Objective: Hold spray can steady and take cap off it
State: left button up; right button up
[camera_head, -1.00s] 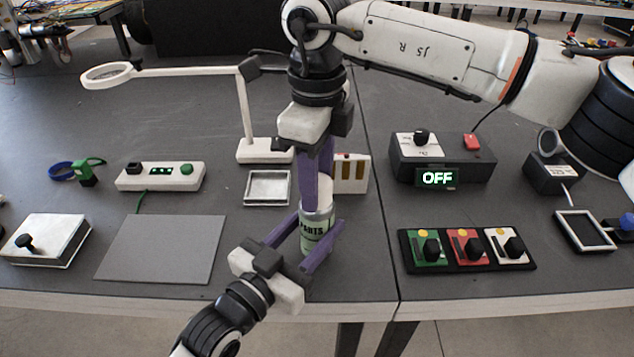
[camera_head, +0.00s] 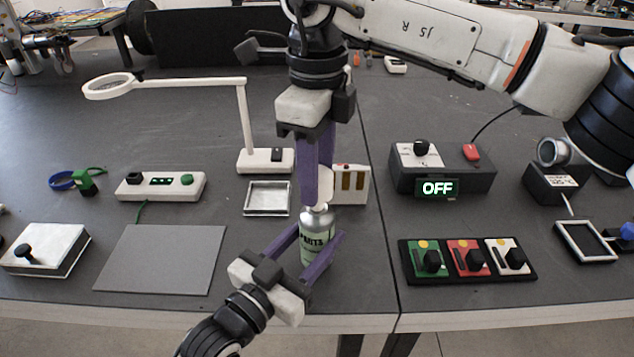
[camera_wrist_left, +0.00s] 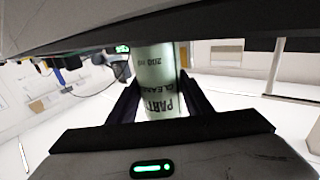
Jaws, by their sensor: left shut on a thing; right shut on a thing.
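The spray can (camera_head: 318,222) stands upright near the table's front edge, with its silver shoulder bare. Its green label also shows in the left wrist view (camera_wrist_left: 157,85), between the dark fingers. My left gripper (camera_head: 316,243) is shut around the can's body from the front. My right gripper (camera_head: 322,187) points down from above and is shut on the white cap (camera_head: 325,186), just above the can's top. The purple fingers partly hide the cap, and I cannot tell exactly how wide the gap below it is.
A small metal tray (camera_head: 267,212) and a magnifier lamp (camera_head: 262,161) stand behind and left of the can. A grey mat (camera_head: 160,260) lies left. A switch panel (camera_head: 467,279) and a box reading OFF (camera_head: 443,168) are to the right.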

pick_arm(q)
jog(key=o, duration=1.6)
